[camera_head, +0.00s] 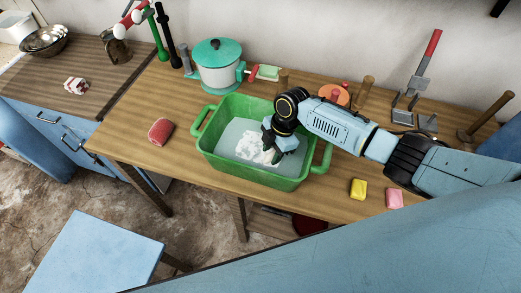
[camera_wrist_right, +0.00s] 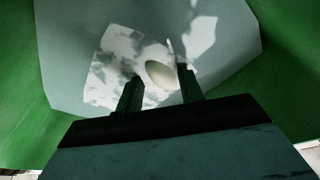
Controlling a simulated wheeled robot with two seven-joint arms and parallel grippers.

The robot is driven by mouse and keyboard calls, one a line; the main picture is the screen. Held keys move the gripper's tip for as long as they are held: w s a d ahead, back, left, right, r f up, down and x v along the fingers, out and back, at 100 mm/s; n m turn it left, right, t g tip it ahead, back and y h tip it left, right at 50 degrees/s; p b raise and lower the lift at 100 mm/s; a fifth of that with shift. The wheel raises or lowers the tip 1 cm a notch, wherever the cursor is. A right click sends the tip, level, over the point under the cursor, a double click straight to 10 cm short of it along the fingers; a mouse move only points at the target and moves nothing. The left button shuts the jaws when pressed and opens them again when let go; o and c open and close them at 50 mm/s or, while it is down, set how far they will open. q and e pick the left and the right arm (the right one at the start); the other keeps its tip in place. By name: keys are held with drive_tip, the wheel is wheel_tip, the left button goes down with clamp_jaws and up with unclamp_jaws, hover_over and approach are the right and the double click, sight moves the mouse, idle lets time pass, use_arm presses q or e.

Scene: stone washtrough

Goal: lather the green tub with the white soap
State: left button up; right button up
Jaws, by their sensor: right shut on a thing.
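The green tub (camera_head: 232,171) stands on the wooden table in the head view, with a pale grey-blue bottom and white patches of lather (camera_head: 249,148) spread on it. Its green wall (camera_wrist_right: 285,60) also shows in the right wrist view. My right gripper (camera_head: 272,152) reaches down inside the tub. In the right wrist view its two fingers (camera_wrist_right: 160,90) are shut on the white soap (camera_wrist_right: 159,75), an oval piece just over the lather patches. Whether the soap touches the bottom I cannot tell. My left gripper is not in view.
A yellow bar (camera_head: 358,188) and a pink bar (camera_head: 394,198) lie right of the tub, and a red sponge-like block (camera_head: 161,131) lies left. A white pot with a teal lid (camera_head: 217,66) stands close behind. Wooden pegs and tools line the back.

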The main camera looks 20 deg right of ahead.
drive_tip(key=shift+w+a+f+b, duration=0.1)
drive_tip(key=shift+w+a+b, duration=0.15)
drive_tip(key=shift+a+b, duration=0.2)
drive_tip(key=w+a+b, duration=0.2)
drive_tip(key=a, duration=0.1)
drive_tip(key=shift+w+a+f+b, duration=0.1)
drive_tip(key=shift+w+a+b, duration=0.15)
drive_tip(key=shift+w+b, duration=0.1)
drive_tip(key=shift+w+a, duration=0.2)
drive_tip(key=shift+r, duration=0.2)
drive_tip(key=s+d+p, duration=0.1)
drive_tip(key=d+p, duration=0.1)
drive_tip(key=s+d+p, duration=0.2)
drive_tip(key=shift+s+d+r, duration=0.1)
drive_tip(key=shift+s+d, duration=0.05)
drive_tip(key=shift+s+d+p, duration=0.2)
drive_tip(key=shift+d+p, duration=0.1)
